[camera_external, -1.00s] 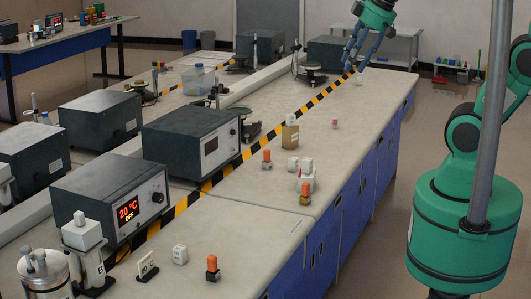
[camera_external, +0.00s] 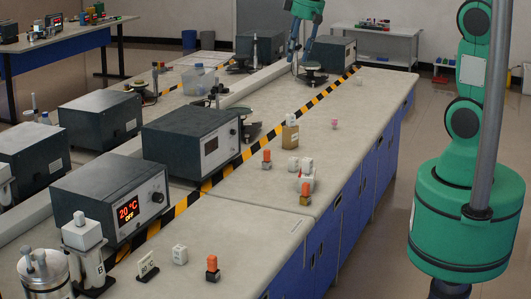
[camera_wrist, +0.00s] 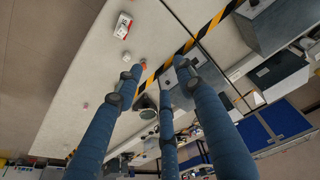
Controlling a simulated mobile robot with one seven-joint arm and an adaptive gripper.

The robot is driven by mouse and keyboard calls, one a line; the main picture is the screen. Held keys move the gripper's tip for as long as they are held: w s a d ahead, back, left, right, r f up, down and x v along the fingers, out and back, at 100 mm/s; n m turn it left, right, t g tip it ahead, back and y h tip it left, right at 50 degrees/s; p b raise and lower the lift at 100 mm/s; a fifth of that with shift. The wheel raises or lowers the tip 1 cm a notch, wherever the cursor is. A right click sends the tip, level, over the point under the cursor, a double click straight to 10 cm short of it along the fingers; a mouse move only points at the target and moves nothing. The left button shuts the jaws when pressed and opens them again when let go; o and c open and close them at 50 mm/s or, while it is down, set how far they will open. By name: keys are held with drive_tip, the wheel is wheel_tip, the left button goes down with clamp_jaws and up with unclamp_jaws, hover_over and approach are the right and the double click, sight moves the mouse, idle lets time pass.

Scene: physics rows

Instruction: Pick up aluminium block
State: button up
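My gripper (camera_external: 299,58) is above the far part of the long bench, near the black-and-yellow strip. Its blue fingers are spread apart with nothing between them in the wrist view (camera_wrist: 160,76). I cannot tell which thing is the aluminium block. Several small blocks stand on the bench: a white cube (camera_external: 180,254) in front, an orange-topped block (camera_external: 212,268) beside it, another orange-topped block (camera_external: 267,159) in the middle, and a third (camera_external: 305,194) near the right edge. A tan block with a white top (camera_external: 290,133) stands farther back. All are apart from my gripper.
Dark instrument boxes (camera_external: 190,138) line the strip (camera_external: 240,158). A small shelf table (camera_external: 375,42) stands beyond. The wrist view shows a white-and-red container (camera_wrist: 122,25).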

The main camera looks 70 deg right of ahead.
drive_tip(key=w+d+f+p, duration=0.2)
drive_tip(key=w+d+f, duration=0.35)
drive_tip(key=w, duration=0.25)
drive_tip(key=m+g+p, duration=0.1)
drive_tip(key=g+p, duration=0.2)
drive_tip(key=p, duration=0.1)
hover_over(267, 150)
wheel_tip(267, 150, down, 26)
drive_tip(key=shift+w+d+y, duration=0.1)
drive_tip(key=shift+d+y, duration=0.05)
drive_tip(key=shift+y, duration=0.15)
drive_tip(key=shift+f, duration=4.2)
drive_tip(key=shift+f+p, duration=0.4)
drive_tip(key=shift+f, duration=2.25)
